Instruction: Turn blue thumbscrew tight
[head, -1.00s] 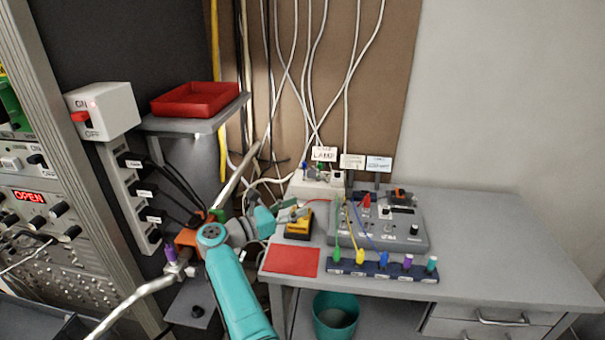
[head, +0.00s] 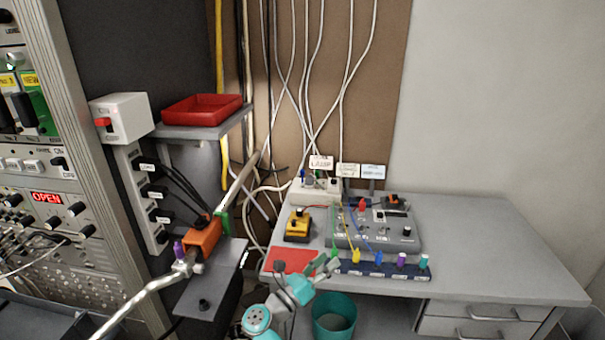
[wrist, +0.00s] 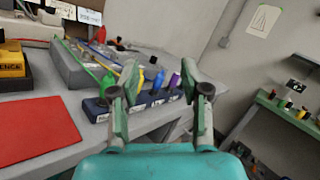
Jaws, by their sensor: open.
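A blue thumbscrew-like piece (head: 381,258) stands upright on the dark blue strip (head: 352,269) along the table's front edge, between a yellow and a purple one. In the wrist view the blue piece (wrist: 158,80) shows between my open fingers, beyond their tips. Another small blue piece (head: 303,174) stands on the white box at the back, so I cannot tell which is the thumbscrew. My gripper (head: 326,266) is open and empty by the strip's left end, near the red mat, apart from the blue piece. How tight either piece sits cannot be seen.
A grey control box (head: 410,242) with thin cables stands behind the strip. A yellow device (head: 298,226) and a red mat (head: 290,260) lie to its left. A teal bin (head: 334,318) stands below the table edge. The table's right side is clear.

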